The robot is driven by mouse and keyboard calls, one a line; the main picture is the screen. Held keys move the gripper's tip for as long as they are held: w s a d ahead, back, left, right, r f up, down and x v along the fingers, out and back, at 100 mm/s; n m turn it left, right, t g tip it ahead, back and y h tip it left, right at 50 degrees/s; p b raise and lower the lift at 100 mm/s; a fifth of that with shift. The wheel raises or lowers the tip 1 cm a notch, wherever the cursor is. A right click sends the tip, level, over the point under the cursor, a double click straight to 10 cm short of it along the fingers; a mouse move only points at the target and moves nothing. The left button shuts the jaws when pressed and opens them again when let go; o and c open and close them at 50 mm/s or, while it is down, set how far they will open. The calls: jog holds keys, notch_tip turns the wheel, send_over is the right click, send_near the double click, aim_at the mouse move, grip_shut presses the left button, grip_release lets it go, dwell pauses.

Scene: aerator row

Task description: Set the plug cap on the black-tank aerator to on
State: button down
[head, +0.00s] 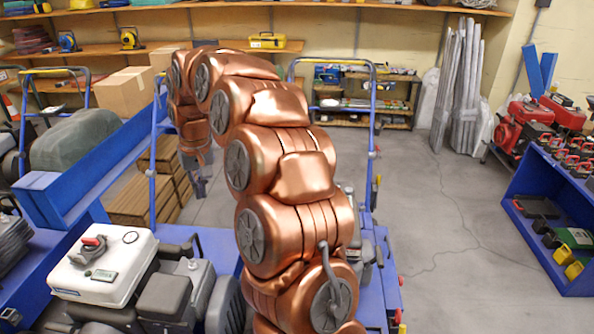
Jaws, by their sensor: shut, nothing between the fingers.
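My gripper (199,185) is small in the head view, at the end of my copper arm, pointing down near the blue upright of a machine. It looks shut and empty. I cannot pick out a black tank or its plug cap for sure. The engine nearest me at front left has a white tank (105,268), with a dark cap with a red top (91,246) on it. My gripper is well beyond and above this tank. Another machine's engine (366,252) is mostly hidden behind my arm.
Blue machine handles (372,140) stand on both sides of my arm. Cardboard boxes (125,92) and stacked wooden slats (140,205) lie at left. A blue shelf (530,205) stands at right. The grey floor between it and the machines is clear.

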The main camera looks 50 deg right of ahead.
jog(key=w+d+f+m+p, duration=0.1)
jog(key=w+d, duration=0.2)
jog(key=d, duration=0.3)
jog(key=w+d+f+m+h, duration=0.1)
jog(key=w+d, duration=0.2)
jog(key=d, duration=0.3)
jog(key=w+d+f+m+p, duration=0.1)
jog(key=w+d+m, duration=0.15)
jog(key=d, duration=0.35)
jog(key=s+d+f+m+h, duration=0.2)
jog(key=d+m+h, duration=0.1)
jog(key=d, duration=1.5)
jog(key=shift+h, duration=0.3)
jog(key=shift+s+p+x, duration=0.25)
jog(key=shift+s+x, duration=0.05)
jog(key=shift+x, duration=2)
jog(key=shift+s+p+x, duration=0.3)
jog(key=shift+x, duration=2)
jog(key=shift+s+p+x, duration=0.25)
jog(key=shift+x, duration=2.05)
jog(key=shift+f, duration=0.1)
